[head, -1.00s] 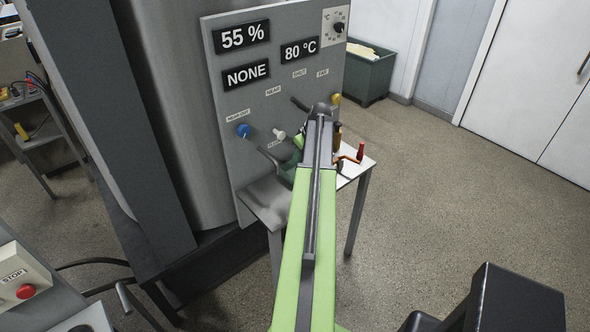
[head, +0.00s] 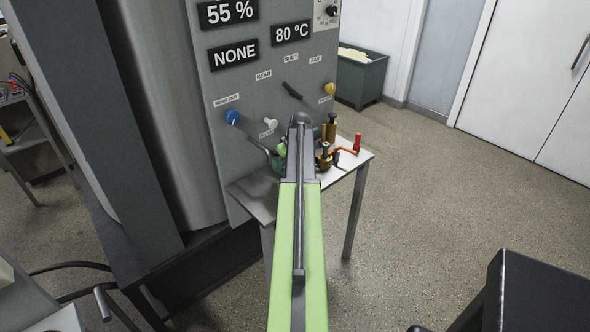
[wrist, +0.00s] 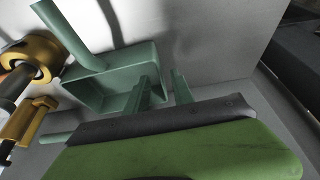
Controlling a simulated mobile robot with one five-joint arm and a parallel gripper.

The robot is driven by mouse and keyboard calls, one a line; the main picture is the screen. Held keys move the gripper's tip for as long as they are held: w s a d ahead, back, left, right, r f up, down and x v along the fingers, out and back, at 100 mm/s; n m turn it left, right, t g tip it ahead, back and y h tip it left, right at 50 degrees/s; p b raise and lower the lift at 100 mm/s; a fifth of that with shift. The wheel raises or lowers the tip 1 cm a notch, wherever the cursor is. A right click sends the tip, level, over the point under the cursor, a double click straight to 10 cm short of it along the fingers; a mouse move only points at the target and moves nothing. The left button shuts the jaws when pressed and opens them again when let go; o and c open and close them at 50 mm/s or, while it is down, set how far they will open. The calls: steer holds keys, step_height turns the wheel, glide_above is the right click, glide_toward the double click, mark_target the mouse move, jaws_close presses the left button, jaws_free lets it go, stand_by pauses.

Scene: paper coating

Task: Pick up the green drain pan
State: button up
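The green drain pan (wrist: 95,88) is a small teal-green open box with a long handle pointing up and left in the wrist view. It rests on the pale tabletop. In the head view, only part of the pan (head: 273,161) shows, left of my arm's end, which hides the rest. My gripper (wrist: 162,87) is open in the wrist view. One finger is in front of the pan's open inside and the other is just right of its right wall. I cannot tell whether either finger touches the wall.
The small table (head: 345,160) stands against the grey control panel (head: 255,95). Brass-coloured fittings (head: 326,158) and an orange crank with a red grip (head: 357,143) stand right of my arm's end. A blue knob (head: 232,117) and other knobs project from the panel.

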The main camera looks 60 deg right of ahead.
mark_target(282, 176)
steer(key=b+x, duration=0.3)
steer(key=x, duration=0.1)
steer(key=shift+f, duration=0.2)
steer(key=shift+r, duration=0.2)
jaws_close()
stand_by(0.9)
